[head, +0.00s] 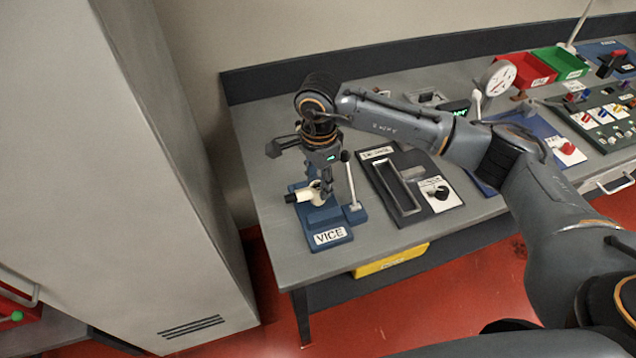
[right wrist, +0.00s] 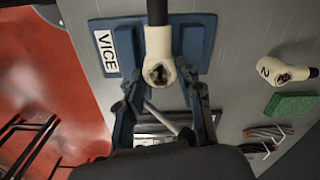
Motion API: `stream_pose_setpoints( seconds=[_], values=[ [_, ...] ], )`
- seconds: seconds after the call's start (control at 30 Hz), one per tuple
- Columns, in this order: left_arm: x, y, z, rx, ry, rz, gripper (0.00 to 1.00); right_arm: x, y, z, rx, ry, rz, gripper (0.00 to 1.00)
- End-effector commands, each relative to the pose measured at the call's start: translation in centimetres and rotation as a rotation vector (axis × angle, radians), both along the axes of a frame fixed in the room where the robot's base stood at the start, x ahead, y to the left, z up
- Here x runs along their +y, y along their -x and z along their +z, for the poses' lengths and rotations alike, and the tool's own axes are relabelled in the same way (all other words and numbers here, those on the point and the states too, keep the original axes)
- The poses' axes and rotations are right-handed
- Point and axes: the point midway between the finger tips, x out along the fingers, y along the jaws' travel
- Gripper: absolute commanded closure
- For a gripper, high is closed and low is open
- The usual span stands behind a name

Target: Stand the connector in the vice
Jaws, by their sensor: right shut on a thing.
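The blue vice (head: 322,217) stands at the left front of the bench with its VICE label facing front. It also shows in the right wrist view (right wrist: 108,30). My right gripper (head: 318,190) is pointed down over the vice and shut on a cream connector (head: 307,194) with a black end. In the right wrist view the connector (right wrist: 158,50) sits between the fingertips, its black end toward the picture's top. In the head view it lies roughly level, black end left. Whether it touches the vice is unclear. My left gripper is out of view.
A dark slotted panel (head: 408,205) lies further right. In the right wrist view a second cream connector marked 2 (right wrist: 258,70) lies near a green block (right wrist: 292,105). A tall grey cabinet (head: 150,200) stands left.

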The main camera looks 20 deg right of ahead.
Motion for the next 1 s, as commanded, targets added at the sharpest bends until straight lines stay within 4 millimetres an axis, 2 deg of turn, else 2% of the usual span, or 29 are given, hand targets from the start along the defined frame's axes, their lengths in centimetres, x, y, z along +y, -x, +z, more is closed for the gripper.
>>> stream_pose_setpoints(
  seconds=[0.03,0.13,0.57,0.6,0.67,0.7,1.0],
  values=[
    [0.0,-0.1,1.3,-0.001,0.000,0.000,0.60,0.2,0.3,-0.4,0.008,-0.001,0.004,1.00],
    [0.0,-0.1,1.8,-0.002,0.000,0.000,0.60,0.2,0.2,-1.6,0.005,0.000,0.002,1.00],
    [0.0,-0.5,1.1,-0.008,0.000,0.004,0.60,0.2,0.2,-2.6,0.002,-0.001,0.004,1.00],
    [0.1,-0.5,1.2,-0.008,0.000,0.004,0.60,0.2,0.2,-2.5,0.003,0.000,0.003,0.58],
    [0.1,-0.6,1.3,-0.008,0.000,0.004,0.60,0.2,0.2,-2.5,0.003,0.000,0.003,0.46],
    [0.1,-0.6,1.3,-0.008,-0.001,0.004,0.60,0.2,0.2,-2.5,0.003,0.000,0.003,0.42],
    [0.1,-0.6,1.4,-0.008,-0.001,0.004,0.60,0.2,0.2,-2.3,0.003,0.000,0.003,0.42]
  ],
)
